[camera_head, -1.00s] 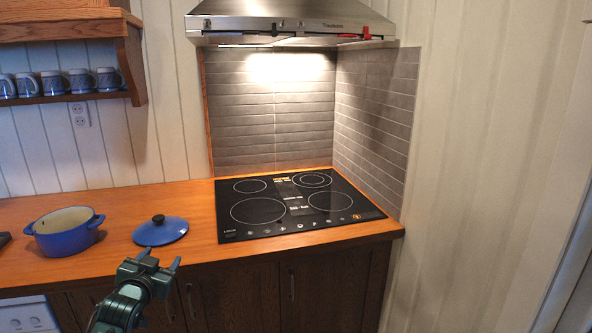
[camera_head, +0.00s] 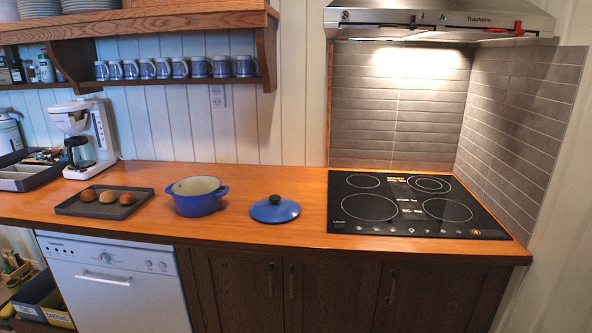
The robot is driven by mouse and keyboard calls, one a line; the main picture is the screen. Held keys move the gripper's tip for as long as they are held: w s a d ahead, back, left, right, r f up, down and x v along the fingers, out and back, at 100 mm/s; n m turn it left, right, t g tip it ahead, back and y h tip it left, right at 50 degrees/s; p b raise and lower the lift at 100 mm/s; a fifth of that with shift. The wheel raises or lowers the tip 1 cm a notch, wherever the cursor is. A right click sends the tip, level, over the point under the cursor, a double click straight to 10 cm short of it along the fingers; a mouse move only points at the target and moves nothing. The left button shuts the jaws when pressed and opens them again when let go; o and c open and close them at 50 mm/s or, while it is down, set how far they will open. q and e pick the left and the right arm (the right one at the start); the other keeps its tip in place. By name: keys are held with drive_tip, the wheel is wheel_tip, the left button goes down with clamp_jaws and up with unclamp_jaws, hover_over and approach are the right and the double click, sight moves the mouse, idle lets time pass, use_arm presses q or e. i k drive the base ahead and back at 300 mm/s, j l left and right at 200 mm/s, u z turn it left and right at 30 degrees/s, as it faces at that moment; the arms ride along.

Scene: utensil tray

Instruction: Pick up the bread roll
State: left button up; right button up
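Three bread rolls lie in a row on a dark tray (camera_head: 75,208) on the wooden counter, left of the blue pot. The left roll (camera_head: 88,195) is brown, the middle roll (camera_head: 107,196) is paler, and the right roll (camera_head: 127,199) is reddish brown. They sit close together and nothing covers them. Neither of my grippers shows in the head view now.
An open blue pot (camera_head: 197,205) stands right of the tray, with its blue lid (camera_head: 275,211) on the counter beside it. A coffee maker (camera_head: 100,135) and a utensil tray (camera_head: 45,178) are at the left. A black cooktop (camera_head: 410,210) is at the right.

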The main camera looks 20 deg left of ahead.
sight(88, 195)
drive_tip(key=u, duration=1.85)
